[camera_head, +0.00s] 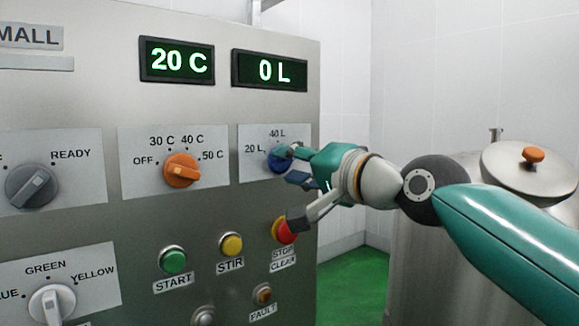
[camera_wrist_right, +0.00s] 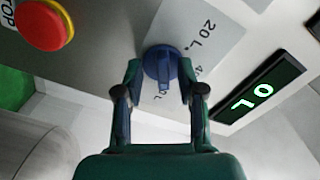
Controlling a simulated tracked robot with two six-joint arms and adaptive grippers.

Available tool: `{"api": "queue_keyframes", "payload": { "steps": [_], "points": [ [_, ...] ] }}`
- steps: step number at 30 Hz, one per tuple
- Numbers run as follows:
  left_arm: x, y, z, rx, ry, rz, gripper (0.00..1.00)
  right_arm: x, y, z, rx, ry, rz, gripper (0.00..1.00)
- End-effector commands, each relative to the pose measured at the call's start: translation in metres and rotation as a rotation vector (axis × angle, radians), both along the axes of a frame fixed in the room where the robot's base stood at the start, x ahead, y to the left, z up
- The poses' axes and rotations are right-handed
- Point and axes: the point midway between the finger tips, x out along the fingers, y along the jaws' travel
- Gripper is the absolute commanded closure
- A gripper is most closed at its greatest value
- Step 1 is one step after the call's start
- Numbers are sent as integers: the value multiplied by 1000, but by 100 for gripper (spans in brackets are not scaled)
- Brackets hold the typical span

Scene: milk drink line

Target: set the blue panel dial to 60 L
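The blue dial (camera_head: 277,163) sits on a white label plate at the right of the steel panel, with 20 L and 40 L marks visible. The 60 L mark is hidden behind my right gripper (camera_head: 296,170) in the head view. In the wrist view the dial (camera_wrist_right: 161,66) lies between the tips of my right gripper (camera_wrist_right: 160,76). Its fingers are spread, one on each side of the dial's raised grip; I cannot tell whether they touch the dial. The volume display (camera_head: 269,71) reads 0 L. My left gripper is not in view.
The orange temperature dial (camera_head: 181,170) is left of the blue one. The red stop button (camera_head: 286,232) is just below my right gripper, with yellow (camera_head: 231,244) and green (camera_head: 173,260) buttons to its left. A lidded steel vessel (camera_head: 465,255) stands at right.

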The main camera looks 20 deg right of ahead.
Motion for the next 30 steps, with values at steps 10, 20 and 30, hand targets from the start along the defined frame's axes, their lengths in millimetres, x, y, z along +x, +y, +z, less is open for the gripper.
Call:
{"api": "queue_keyframes", "payload": {
  "steps": [10, 20, 30],
  "points": [
    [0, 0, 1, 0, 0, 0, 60, -16, -7, 3, 1, -6, -2, 61],
    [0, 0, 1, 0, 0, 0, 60, -76, -29, 2, 2, -6, -2, 61],
    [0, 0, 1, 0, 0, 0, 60, -113, -41, 0, 0, 0, 0, 61]
  ]
}}
